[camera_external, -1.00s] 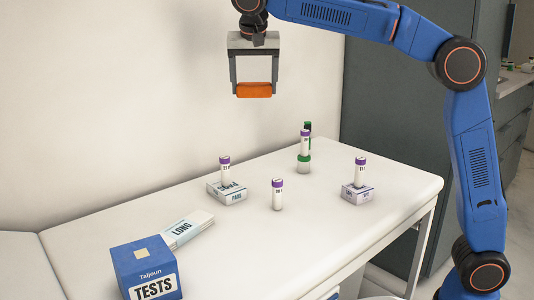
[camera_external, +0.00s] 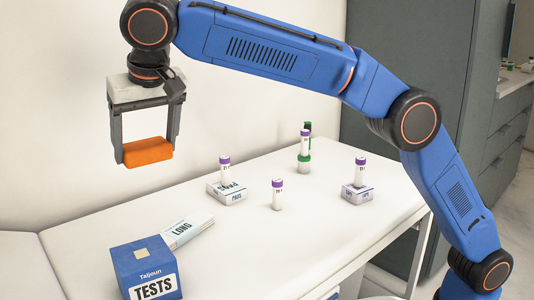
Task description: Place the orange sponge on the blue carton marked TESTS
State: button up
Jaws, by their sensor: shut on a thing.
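The orange sponge (camera_external: 148,152) is held between the two fingers of my gripper (camera_external: 146,148), which is shut on it. The gripper points down, and the sponge is in the air, apart from everything below. The blue carton marked TESTS (camera_external: 128,262) stands at the table's front left, lower in the picture than the sponge. Its top is bare except for a small beige square (camera_external: 141,253).
A white box marked LONG (camera_external: 187,231) lies right behind the carton. Several purple-capped tubes stand on the white table (camera_external: 310,235), one on the PADS box (camera_external: 228,194), one on another small box (camera_external: 357,195). A green item (camera_external: 304,160) stands at the back.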

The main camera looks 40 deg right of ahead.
jog(key=n, duration=0.1)
send_over(140, 252)
jog(key=s, duration=0.2)
jog(key=f, duration=0.1)
jog(key=shift+w+f, duration=0.15)
jog(key=shift+f, duration=3.7)
jog(key=shift+w+f, duration=0.1)
jog(key=shift+f, duration=3.7)
jog(key=shift+f, duration=0.1)
jog(key=o, duration=1)
jog(key=v, duration=1.2)
jog(key=shift+d, duration=0.25)
